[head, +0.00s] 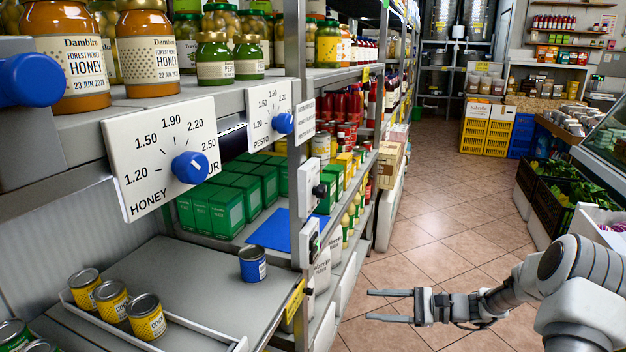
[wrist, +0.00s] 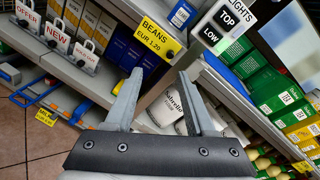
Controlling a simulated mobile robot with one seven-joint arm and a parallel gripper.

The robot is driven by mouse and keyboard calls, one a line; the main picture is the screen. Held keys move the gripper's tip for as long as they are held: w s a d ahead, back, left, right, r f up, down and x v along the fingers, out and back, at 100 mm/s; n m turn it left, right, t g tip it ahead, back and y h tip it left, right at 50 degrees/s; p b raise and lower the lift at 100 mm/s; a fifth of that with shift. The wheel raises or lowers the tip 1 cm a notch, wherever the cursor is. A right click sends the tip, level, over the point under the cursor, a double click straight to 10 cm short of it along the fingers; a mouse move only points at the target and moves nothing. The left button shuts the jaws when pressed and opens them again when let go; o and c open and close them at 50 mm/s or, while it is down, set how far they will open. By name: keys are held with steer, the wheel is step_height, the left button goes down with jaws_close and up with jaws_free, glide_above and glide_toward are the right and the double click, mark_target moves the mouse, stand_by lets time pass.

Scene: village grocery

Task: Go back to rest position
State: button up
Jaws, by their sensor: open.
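My gripper (head: 390,305) is open and empty. In the head view it is held over the aisle floor, to the right of the shelf, with its two fingers pointing left toward it. My arm (head: 500,290) reaches in from the right edge. In the wrist view the open fingers of my gripper (wrist: 158,105) point toward the shelf fronts. A yellow price label reading beans (wrist: 160,38) and white bags (wrist: 180,103) lie beyond them. Nothing is between the fingers.
Honey jars (head: 148,55) stand on the upper left shelf above a honey dial (head: 162,155). A blue can (head: 252,264) and several yellow cans (head: 147,316) stand on the lower shelf. Crates of greens (head: 560,190) line the right side. The tiled aisle (head: 450,200) is clear.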

steer(key=s+a+r+n+g+h, duration=0.2)
steer(key=s+a+r+n+h, duration=0.15)
steer(key=s+r, duration=0.25)
steer(key=s+a+r+n+g+h, duration=0.3)
steer(key=s+r+n+h, duration=0.1)
steer(key=s+r+h, duration=0.15)
steer(key=s+d+r+n+t+h, duration=0.25)
steer(key=s+r+n, duration=0.2)
steer(key=s, duration=0.45)
steer(key=s+d+r+n+t+h, duration=0.1)
steer(key=s+r+n+t+h, duration=0.3)
steer(key=s, duration=0.6)
step_height(320, 180, up, 19)
steer(key=m+p, duration=0.1)
steer(key=p, duration=1.7)
steer(key=shift+w+r+p, duration=0.15)
steer(key=shift+w+p, duration=0.15)
steer(key=shift+p, duration=0.05)
steer(key=shift+g, duration=0.25)
